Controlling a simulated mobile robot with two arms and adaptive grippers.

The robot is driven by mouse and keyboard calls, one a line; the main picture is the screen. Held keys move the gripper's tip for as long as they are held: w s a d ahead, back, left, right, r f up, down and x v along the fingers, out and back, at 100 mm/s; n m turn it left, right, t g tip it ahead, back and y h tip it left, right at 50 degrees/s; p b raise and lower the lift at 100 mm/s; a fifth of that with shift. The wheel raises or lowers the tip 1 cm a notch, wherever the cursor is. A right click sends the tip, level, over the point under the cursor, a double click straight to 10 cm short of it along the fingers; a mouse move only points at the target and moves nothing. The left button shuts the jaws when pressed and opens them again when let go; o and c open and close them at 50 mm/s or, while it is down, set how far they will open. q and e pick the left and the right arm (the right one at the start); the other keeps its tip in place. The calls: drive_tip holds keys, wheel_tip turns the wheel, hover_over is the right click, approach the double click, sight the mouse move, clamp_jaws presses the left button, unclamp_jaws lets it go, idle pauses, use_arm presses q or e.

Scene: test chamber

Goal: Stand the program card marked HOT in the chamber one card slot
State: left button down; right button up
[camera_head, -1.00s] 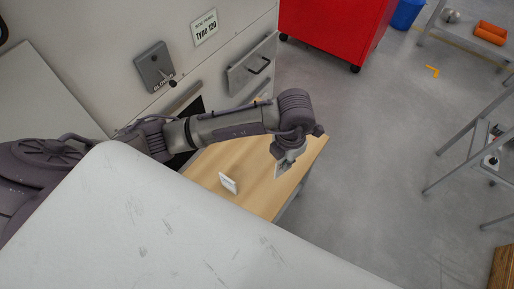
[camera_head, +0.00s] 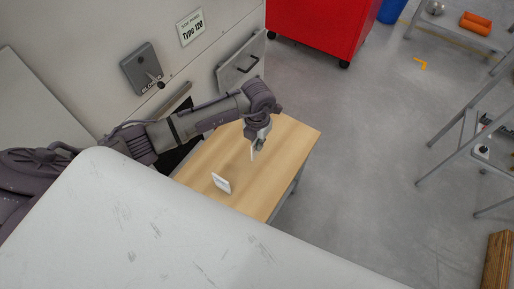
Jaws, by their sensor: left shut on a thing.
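My left gripper (camera_head: 260,145) is above the wooden table and shut on a thin white card (camera_head: 253,152), seen nearly edge-on. No marking on this card can be read from here, so I cannot tell if it says HOT. A second small white card-like piece (camera_head: 221,183) stands tilted on the table, apart from the gripper and to its lower left. I cannot make out a card slot in this view. My right gripper is not in view.
A red cabinet (camera_head: 318,25) is behind.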

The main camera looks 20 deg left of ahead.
use_arm(q)
wheel_tip(320, 180, down, 4)
drive_tip(key=shift+f, duration=0.15)
idle(0.3)
drive_tip(key=c, duration=1.3)
unclamp_jaws()
drive_tip(key=shift+r, duration=0.3)
wheel_tip(320, 180, up, 12)
drive_tip(key=shift+f, duration=0.15)
